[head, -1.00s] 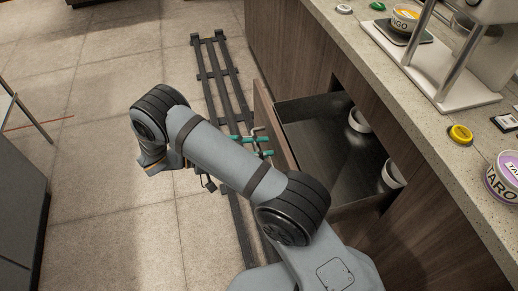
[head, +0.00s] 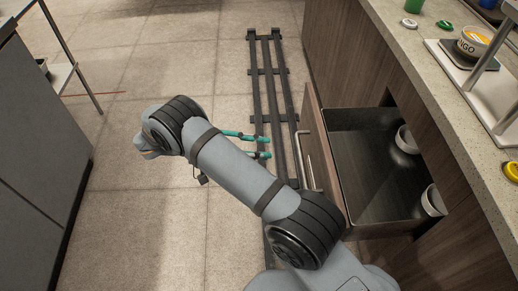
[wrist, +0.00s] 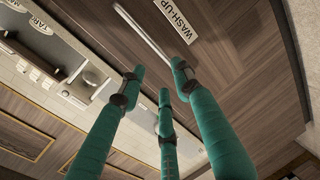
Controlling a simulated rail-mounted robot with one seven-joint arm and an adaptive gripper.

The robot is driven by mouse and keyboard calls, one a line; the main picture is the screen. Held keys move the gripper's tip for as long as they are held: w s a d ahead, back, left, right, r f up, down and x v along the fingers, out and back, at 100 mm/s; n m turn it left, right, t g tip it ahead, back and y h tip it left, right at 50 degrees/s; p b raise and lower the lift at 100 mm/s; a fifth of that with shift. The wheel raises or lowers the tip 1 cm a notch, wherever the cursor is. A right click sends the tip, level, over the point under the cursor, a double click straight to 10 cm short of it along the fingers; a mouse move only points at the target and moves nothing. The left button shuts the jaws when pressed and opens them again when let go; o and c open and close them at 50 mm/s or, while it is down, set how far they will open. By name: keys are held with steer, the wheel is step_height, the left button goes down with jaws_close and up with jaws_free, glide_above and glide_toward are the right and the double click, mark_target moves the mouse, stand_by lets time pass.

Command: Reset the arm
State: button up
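My arm is bent over the floor on the left side of the open drawer (head: 372,175). My gripper (head: 266,147) has teal fingers pointing right toward the drawer front. They are apart from its metal handle (head: 306,160), with a gap between. In the wrist view my gripper (wrist: 158,76) shows its fingers spread with nothing between them. The handle (wrist: 145,32) and a WASH-UP label (wrist: 173,22) on the wooden drawer front (wrist: 225,55) lie beyond the fingertips.
Two white bowls (head: 406,140) (head: 433,200) are in the drawer's far side. The counter (head: 410,45) at right carries a stand with a MANGO tub (head: 474,43) and coloured lids. A floor rail (head: 268,90) runs ahead. Open floor (head: 130,220) lies left, beside a grey cabinet (head: 40,130).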

mark_target(299, 154)
steer(key=shift+d, duration=0.15)
steer(key=x, duration=1.2)
steer(key=shift+s+d, duration=0.1)
steer(key=v, duration=1.2)
steer(key=x, duration=0.4)
steer(key=shift+d+f, duration=0.1)
steer(key=shift+d, duration=0.3)
steer(key=shift+a, duration=0.1)
